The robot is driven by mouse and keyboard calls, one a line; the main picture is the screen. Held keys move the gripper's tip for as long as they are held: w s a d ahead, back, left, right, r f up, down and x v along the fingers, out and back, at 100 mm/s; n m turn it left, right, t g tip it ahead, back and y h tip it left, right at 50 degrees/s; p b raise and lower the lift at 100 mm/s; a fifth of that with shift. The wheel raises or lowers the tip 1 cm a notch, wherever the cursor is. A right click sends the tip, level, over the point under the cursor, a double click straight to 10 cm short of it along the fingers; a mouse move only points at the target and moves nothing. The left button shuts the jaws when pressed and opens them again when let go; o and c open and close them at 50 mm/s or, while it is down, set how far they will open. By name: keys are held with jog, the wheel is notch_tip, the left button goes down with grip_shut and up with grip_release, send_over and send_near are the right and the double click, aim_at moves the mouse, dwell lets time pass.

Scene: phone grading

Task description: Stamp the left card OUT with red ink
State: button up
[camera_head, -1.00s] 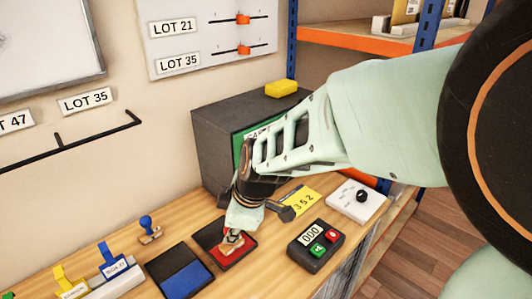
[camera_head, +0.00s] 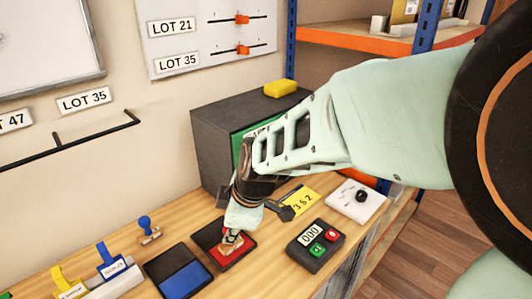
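My gripper (camera_head: 238,222) points down over the red ink pad (camera_head: 216,258), at the middle of the wooden counter. It is shut on a stamp (camera_head: 232,239) with a wooden base, whose handle is hidden by the fingers. The stamp's base is at the red pad and looks to touch it. A blue ink pad (camera_head: 186,282) lies to the left. Two tagged clips, one yellow (camera_head: 66,282) and one blue (camera_head: 108,260), stand in a pale holder at lower left; their print is too small to read. I cannot tell which thing is the left card.
A second stamp with a blue handle (camera_head: 145,224) stands behind the blue pad. A button box (camera_head: 315,246), a yellow number card (camera_head: 302,201) and a white box with a black knob (camera_head: 354,203) lie to the right. A dark box (camera_head: 215,140) stands behind my gripper.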

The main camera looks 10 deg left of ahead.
jog(key=shift+s+d+f, duration=0.1)
jog(key=shift+s+f, duration=0.05)
jog(key=shift+r+p, duration=2.05)
jog(key=shift+r, duration=1.6)
